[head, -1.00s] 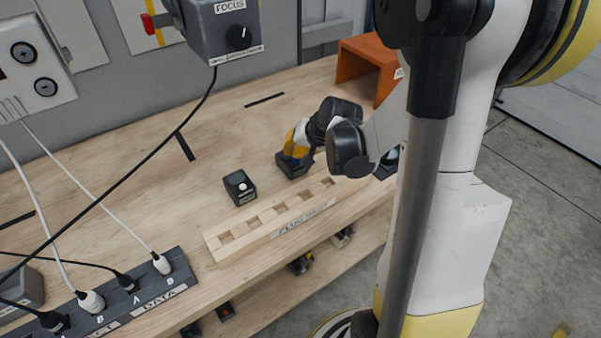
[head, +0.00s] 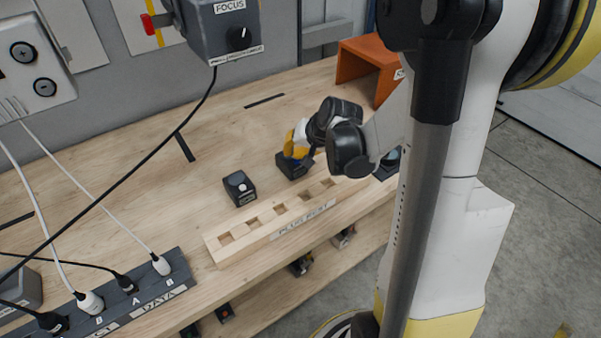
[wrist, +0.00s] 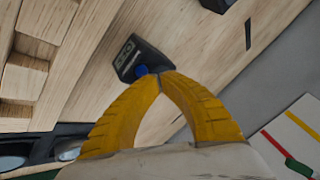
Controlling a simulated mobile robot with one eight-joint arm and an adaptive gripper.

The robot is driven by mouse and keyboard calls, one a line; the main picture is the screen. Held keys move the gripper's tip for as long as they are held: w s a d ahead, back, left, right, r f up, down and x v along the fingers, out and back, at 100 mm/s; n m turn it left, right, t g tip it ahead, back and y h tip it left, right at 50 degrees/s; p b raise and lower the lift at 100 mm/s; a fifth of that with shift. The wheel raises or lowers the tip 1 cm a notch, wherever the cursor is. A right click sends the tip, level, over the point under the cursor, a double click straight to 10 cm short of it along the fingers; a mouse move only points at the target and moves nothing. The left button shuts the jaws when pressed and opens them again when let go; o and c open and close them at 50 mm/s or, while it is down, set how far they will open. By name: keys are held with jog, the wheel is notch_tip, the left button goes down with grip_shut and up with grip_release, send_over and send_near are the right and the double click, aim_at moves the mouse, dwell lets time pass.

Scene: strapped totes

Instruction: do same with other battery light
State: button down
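Two small black boxes with round buttons, which look like the battery lights, stand on the wooden bench. The left box (head: 239,188) has a white button on top, with nothing over it. The right box (head: 291,166) is partly hidden under my gripper (head: 295,155). In the wrist view this box (wrist: 133,58) shows a pale label and a blue button (wrist: 141,71). My yellow gripper fingers (wrist: 160,77) meet at their tips, close beside the blue button. I cannot tell whether they touch the box. Nothing shows between the fingers.
A wooden block with square holes (head: 236,247) lies along the bench's front edge, in front of both boxes. A socket strip with plugs (head: 150,290) is at lower left. A black cable (head: 120,178) hangs across the left. An orange stand (head: 366,66) is behind my arm.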

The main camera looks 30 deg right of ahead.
jog(key=shift+r+p, duration=2.35)
jog(key=shift+r, duration=0.65)
